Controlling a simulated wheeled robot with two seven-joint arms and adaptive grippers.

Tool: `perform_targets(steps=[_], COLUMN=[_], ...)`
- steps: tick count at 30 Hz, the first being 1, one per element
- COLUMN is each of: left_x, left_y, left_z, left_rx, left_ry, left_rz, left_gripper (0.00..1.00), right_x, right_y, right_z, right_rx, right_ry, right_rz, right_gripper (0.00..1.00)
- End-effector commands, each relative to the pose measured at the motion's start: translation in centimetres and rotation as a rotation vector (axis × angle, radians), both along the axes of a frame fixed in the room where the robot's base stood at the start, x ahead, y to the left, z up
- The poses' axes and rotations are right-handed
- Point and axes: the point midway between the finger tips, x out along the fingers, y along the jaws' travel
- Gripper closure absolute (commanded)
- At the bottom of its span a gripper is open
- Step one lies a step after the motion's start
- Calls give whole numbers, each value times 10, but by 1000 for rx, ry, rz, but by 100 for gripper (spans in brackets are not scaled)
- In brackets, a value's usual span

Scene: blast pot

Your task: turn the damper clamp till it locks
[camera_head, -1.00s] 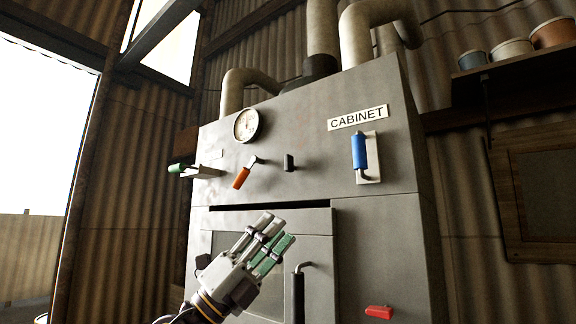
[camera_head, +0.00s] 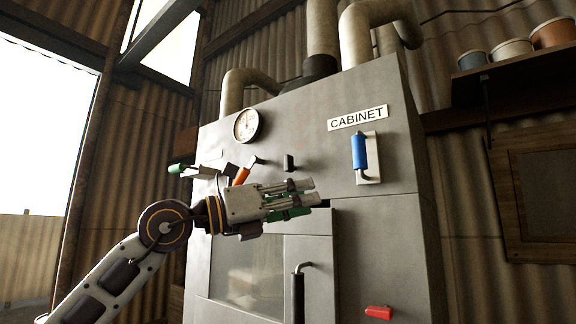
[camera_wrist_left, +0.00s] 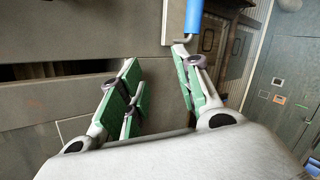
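No part is labelled as the damper clamp, so I cannot tell which handle it is. On the grey cabinet (camera_head: 375,240), a blue handle (camera_head: 359,150) hangs upright on a pale plate under the CABINET sign. An orange-red handle (camera_head: 241,176) and a green-tipped handle (camera_head: 178,168) sit further left. My left gripper (camera_head: 312,193) points right, left of and below the blue handle and apart from it. In the left wrist view its green-padded fingers (camera_wrist_left: 157,60) are spread with nothing between, and the blue handle (camera_wrist_left: 193,14) is beyond them. My right gripper is out of view.
A round gauge (camera_head: 246,125) and a small black knob (camera_head: 289,162) are on the cabinet face. Below are a door with a dark upright handle (camera_head: 297,295) and a red handle (camera_head: 378,312). A shelf with pots (camera_head: 511,50) is at the right.

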Motion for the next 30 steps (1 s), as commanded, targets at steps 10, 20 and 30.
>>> perform_targets(steps=[10, 20, 30], left_x=[11, 15, 14], left_y=[28, 74, 101], left_z=[35, 77, 97], left_rx=[194, 318, 358], left_ry=[-76, -112, -115], left_rz=[226, 473, 594], left_gripper=[67, 67, 67], right_x=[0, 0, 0], right_y=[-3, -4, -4], right_z=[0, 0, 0], right_rx=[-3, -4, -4], right_ry=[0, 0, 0], right_rz=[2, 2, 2], right_gripper=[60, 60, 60])
